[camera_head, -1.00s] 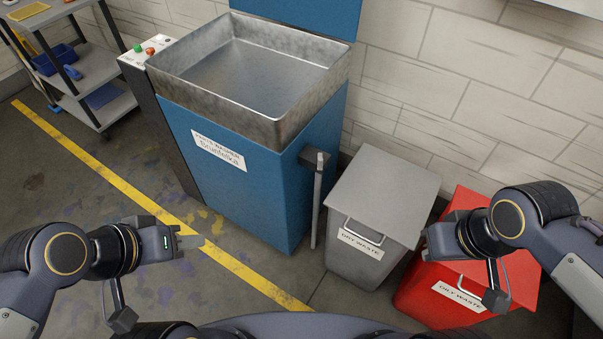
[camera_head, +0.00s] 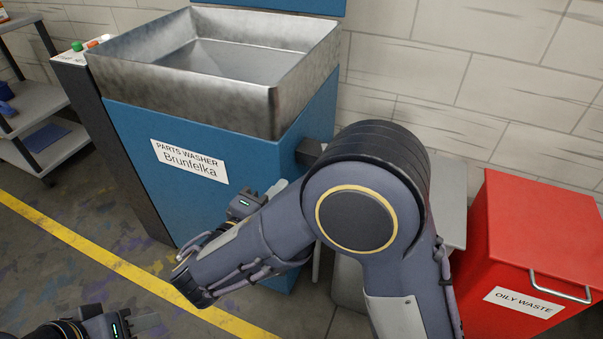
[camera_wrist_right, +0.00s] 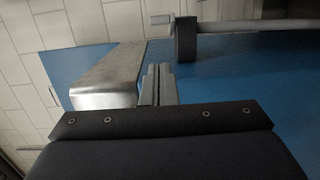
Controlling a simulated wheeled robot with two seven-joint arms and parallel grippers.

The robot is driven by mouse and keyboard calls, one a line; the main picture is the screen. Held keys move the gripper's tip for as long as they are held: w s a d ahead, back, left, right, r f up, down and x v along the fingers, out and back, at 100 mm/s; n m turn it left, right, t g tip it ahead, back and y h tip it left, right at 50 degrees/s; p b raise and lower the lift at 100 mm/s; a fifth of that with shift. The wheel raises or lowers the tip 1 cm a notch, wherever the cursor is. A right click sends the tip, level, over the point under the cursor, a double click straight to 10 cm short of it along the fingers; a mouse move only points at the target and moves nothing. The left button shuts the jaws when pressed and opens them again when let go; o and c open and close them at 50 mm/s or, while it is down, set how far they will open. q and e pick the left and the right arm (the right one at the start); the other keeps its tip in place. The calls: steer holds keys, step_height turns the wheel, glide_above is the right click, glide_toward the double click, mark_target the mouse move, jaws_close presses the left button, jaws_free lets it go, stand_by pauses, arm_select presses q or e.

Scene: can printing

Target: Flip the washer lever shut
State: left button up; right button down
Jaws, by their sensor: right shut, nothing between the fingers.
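The blue parts washer (camera_head: 225,125) stands at the centre with a steel tub (camera_head: 180,75) on top. Its lever has a dark pivot block (camera_head: 311,150) on the washer's right side; my right arm hides much of the lever. In the right wrist view the block (camera_wrist_right: 186,38) and the lever's grey bar (camera_wrist_right: 245,28) show at the top. My right gripper (camera_head: 277,188) is shut and empty, in front of the washer near the lever, apart from it in the wrist view. My left gripper (camera_head: 148,322) is low at the left, away from the washer; its jaws are unclear.
A red oily waste bin (camera_head: 535,235) stands at the right. A grey bin (camera_head: 452,205) is mostly behind my right arm. A shelf cart (camera_head: 40,105) is at the far left. A yellow floor line (camera_head: 100,257) crosses open floor. A tiled wall is behind.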

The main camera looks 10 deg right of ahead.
steer(key=shift+a+f+t, duration=0.1)
steer(key=shift+a+t, duration=0.3)
steer(key=shift+a, duration=0.25)
steer(key=shift+w, duration=0.1)
steer(key=s+d+b+x, duration=0.2)
steer(key=x, duration=1.1)
steer(key=shift+f, duration=0.15)
